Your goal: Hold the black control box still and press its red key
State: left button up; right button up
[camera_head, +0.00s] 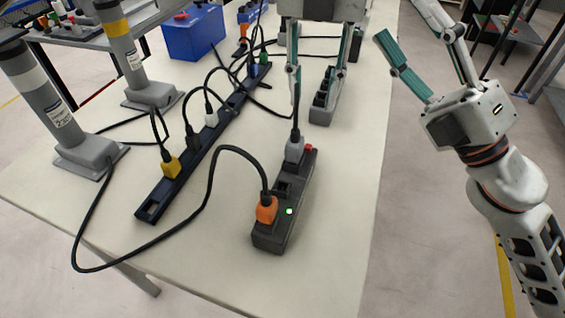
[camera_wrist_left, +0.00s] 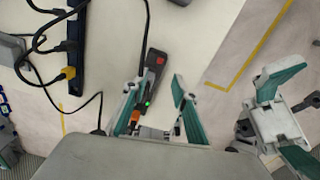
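The black control box (camera_head: 268,235) lies on the table with an orange plug (camera_head: 266,209) at its near end and a grey plug (camera_head: 294,150) farther along. Its red key (camera_head: 309,147) is at the far end, and a green light (camera_head: 289,211) glows near the orange plug. The box also shows in the left wrist view (camera_wrist_left: 152,75), in line with the gap between the fingers. My left gripper (camera_head: 318,98) points down, open and empty, above the table. My right gripper (camera_head: 405,15) is open and empty, off the table's right side.
A long dark power strip (camera_head: 150,207) with several plugs lies left of the box. Black cables arch between them. A second dark box (camera_head: 321,115) lies behind. Two grey posts (camera_head: 42,100) stand at left, and a blue bin (camera_head: 194,36) is at the back. The front table area is clear.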

jog(key=s+a+r+n+g+y, duration=0.1)
jog(key=s+r+n+g+y, duration=0.15)
jog(key=r+n+g, duration=0.7)
jog(key=s+a+r+n+g+y, duration=0.25)
jog(key=r+n+g, duration=0.35)
jog(key=r+n, duration=0.6)
jog(key=s+d+r+n+g+h, duration=0.1)
jog(key=s+r+n+g+h, duration=0.3)
jog(key=s+r+n, duration=0.7)
jog(key=s+a+f+n+h, duration=0.15)
jog(key=a+f+h, duration=0.35)
jog(key=f, duration=0.6)
jog(key=s+a+f+n+h, duration=0.1)
jog(key=a+f+n+h, duration=0.2)
jog(key=a+f, duration=0.6)
jog(key=s+a+f+n+h, duration=0.2)
jog(key=a+f+n+h, duration=0.15)
jog(key=f, duration=0.95)
jog(key=m+t+h, duration=0.2)
jog(key=h, duration=0.5)
send_over(283, 200)
jog(key=f, duration=1.3)
jog(key=shift+s+a, duration=0.15)
jog(key=shift+a, duration=0.05)
jog(key=shift+w+d+f+m+h, duration=0.15)
jog(key=shift+w+f+m+h, duration=0.05)
jog(key=shift+f+m+h, duration=0.05)
jog(key=shift+f, duration=3.8)
